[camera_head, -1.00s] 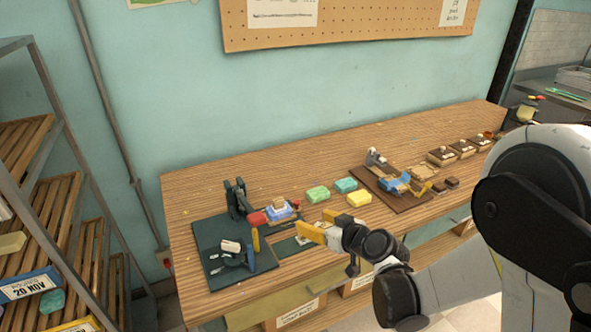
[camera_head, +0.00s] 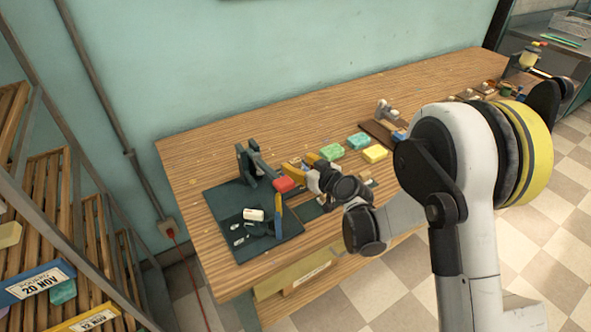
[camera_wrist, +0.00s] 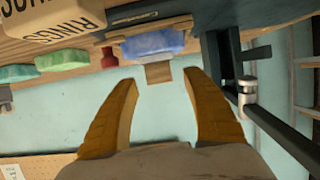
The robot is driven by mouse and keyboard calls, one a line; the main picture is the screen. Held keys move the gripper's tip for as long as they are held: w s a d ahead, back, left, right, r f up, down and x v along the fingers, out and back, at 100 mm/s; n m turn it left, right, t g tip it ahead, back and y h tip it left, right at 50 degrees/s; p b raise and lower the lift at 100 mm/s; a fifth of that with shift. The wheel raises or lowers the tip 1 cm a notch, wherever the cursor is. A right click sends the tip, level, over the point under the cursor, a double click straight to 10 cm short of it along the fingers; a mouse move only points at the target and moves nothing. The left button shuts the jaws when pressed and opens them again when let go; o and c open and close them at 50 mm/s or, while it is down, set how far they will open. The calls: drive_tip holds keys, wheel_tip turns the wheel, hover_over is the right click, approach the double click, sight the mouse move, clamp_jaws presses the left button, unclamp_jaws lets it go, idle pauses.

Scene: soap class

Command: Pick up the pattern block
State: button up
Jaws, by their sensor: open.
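A small tan block (camera_wrist: 158,73), which looks like the pattern block, sits against a blue block or holder (camera_wrist: 152,43) in the wrist view, where the bench appears at the top. My gripper (camera_head: 308,167) is open, with its two yellow fingers spread. In the wrist view the tan block lies between and slightly beyond the fingertips, with clear space on both sides and no visible contact. In the head view my fingers and wrist hide most of the blue piece and the tan block.
A green mat (camera_head: 280,235) with a white piece and tools lies in front. Green (camera_head: 332,152), teal (camera_head: 359,141) and yellow (camera_head: 375,154) bars lie to the right.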

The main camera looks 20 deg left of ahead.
drive_tip(key=shift+x, duration=1.05)
drive_tip(key=c, duration=1.2)
drive_tip(key=shift+c, duration=0.2)
drive_tip(key=shift+r, duration=0.1)
